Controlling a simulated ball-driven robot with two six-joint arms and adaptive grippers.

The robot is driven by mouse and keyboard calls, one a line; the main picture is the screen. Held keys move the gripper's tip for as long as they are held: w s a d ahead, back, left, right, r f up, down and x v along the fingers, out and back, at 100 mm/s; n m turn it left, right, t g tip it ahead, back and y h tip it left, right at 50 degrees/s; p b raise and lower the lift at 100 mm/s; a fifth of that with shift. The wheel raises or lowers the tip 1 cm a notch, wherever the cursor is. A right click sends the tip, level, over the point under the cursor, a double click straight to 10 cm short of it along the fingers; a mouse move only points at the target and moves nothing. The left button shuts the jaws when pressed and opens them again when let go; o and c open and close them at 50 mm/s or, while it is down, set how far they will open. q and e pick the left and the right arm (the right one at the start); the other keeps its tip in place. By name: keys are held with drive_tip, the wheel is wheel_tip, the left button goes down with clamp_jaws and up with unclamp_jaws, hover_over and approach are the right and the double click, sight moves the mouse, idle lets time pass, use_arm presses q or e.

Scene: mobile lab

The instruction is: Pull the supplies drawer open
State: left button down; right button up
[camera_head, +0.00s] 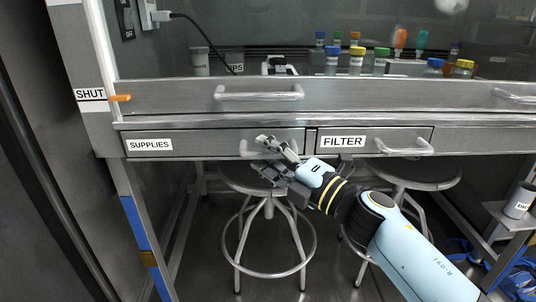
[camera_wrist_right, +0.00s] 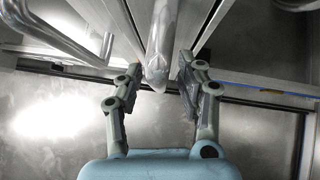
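The supplies drawer (camera_head: 200,143) is the left one of the drawers under the steel bench, with a white SUPPLIES label (camera_head: 150,145). Its front looks flush with the drawer beside it. Its handle (camera_head: 244,148) is partly hidden behind my right gripper (camera_head: 258,152). In the right wrist view, my right gripper (camera_wrist_right: 160,66) is open, with a finger on each side of a metal handle bar (camera_wrist_right: 163,35). Gaps show between the bar and both fingers. My left gripper is not in view.
The FILTER drawer (camera_head: 375,139) with its own handle (camera_head: 404,147) is just right. A longer handle (camera_head: 258,94) is on the panel above. Stools (camera_head: 268,204) (camera_head: 415,172) stand under the bench. Several capped bottles (camera_head: 356,62) stand behind the glass. A SHUT label (camera_head: 90,94) is on the left post.

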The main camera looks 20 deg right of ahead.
clamp_jaws()
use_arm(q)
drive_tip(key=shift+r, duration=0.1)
use_arm(e)
drive_tip(key=shift+s, duration=0.1)
